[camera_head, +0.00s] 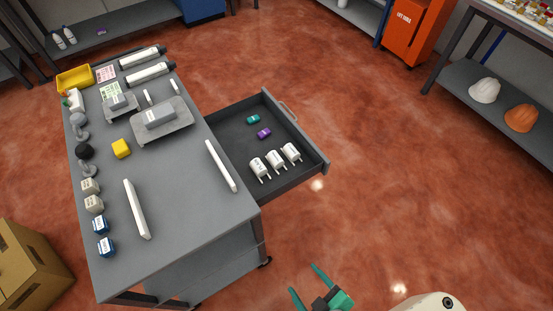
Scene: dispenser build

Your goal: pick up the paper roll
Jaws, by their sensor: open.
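No object is clearly marked as the paper roll. Three white cylindrical pieces with small dark print stand in a row in the open drawer (230,150): a left one (259,168), a middle one (275,160) and a right one (291,152). Two long white cylinders with dark ends, a rear one (141,57) and a front one (149,74), lie at the table's far end. I cannot tell which of these is meant. My gripper (306,281) is open and empty, with green fingers, at the bottom of the view, in front of the table and apart from everything.
A teal piece (253,119) and a purple piece (264,133) lie in the drawer. Floor to the right is clear.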

